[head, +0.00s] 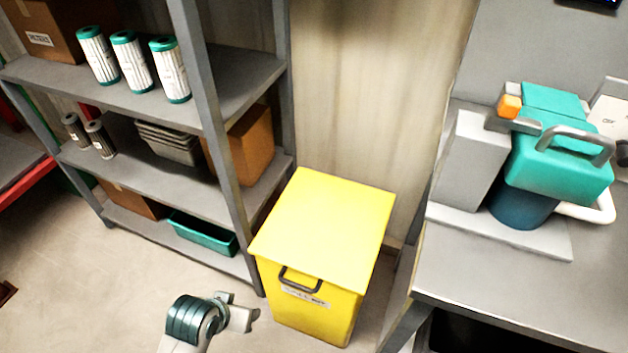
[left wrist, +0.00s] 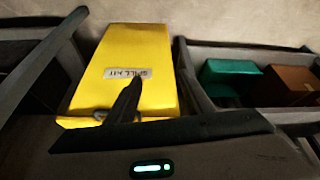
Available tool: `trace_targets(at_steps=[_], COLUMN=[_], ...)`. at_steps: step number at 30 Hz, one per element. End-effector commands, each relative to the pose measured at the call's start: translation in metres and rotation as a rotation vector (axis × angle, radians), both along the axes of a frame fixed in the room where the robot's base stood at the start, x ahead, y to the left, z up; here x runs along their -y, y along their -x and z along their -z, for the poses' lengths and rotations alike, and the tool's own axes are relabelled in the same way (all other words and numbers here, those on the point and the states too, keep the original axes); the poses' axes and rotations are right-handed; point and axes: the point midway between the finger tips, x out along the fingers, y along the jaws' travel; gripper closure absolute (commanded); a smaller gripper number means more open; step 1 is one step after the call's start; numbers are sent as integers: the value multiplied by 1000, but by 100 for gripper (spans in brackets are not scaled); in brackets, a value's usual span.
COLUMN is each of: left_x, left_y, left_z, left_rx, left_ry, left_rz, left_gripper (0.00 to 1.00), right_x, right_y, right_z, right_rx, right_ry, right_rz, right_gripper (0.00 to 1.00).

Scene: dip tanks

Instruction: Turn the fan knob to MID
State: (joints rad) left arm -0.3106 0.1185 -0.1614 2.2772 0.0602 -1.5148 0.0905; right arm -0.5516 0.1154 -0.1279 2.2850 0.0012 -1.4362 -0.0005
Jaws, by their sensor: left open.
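No knob can be clearly made out. At the right edge of the head view a white panel (head: 607,112) with small dark lettering, perhaps "OFF", is cut off by the frame. A small dark part (head: 622,152) shows below it; I cannot tell what it is. My left arm (head: 200,322) shows low in the head view, far left of the panel, over the floor. In the left wrist view my left gripper (left wrist: 158,62) is open and empty, its dark fingers in front of a yellow bin. My right gripper is not in view.
The yellow bin (head: 322,222), labelled "SPILL KIT" in the left wrist view (left wrist: 128,73), stands between the grey shelf rack (head: 190,98) and the grey bench (head: 500,283). A teal machine with a grey handle (head: 555,160) stands on the bench.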

Motion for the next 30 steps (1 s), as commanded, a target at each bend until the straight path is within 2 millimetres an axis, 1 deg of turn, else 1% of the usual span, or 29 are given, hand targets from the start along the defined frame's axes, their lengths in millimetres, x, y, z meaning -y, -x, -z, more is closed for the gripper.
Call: trace_targets(at_steps=[1,5,8,9,11,12,17,18,20,21,23,24,26,27,29,30], left_x=[3,13,21,24,30,34,48,51,56,59,64,68,72,75,80,82], left_y=[-16,-53,-85,-99,-119,-133,-185,-197,-214,-225,-241,-250,-264,-273,-285,-292], left_z=[-11,-42,-69,-81,-99,-112,-166,-180,-202,-218,-241,-257,-282,-299,-325,-343], left_rx=[29,84,131,151,179,199,273,291,318,334,360,377,404,421,444,462], left_ry=[11,43,70,81,98,110,152,161,175,185,198,207,219,227,239,244], left_rz=[-3,-10,-14,-15,-17,-17,-19,-20,-18,-18,-18,-16,-16,-15,-14,-12], left_gripper=[52,52,52,52,52,52,52,52,52,52,52,52,52,52,52,52], right_x=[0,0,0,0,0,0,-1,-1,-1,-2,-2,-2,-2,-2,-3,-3], right_y=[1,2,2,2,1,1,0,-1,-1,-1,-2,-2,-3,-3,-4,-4], right_z=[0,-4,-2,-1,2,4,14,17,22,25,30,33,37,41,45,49], right_rx=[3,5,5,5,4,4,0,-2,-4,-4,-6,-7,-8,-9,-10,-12], right_ry=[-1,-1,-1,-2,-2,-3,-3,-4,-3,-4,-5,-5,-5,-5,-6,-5], right_rz=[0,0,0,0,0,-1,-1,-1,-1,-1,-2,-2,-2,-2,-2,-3], right_gripper=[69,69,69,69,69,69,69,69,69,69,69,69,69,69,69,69])
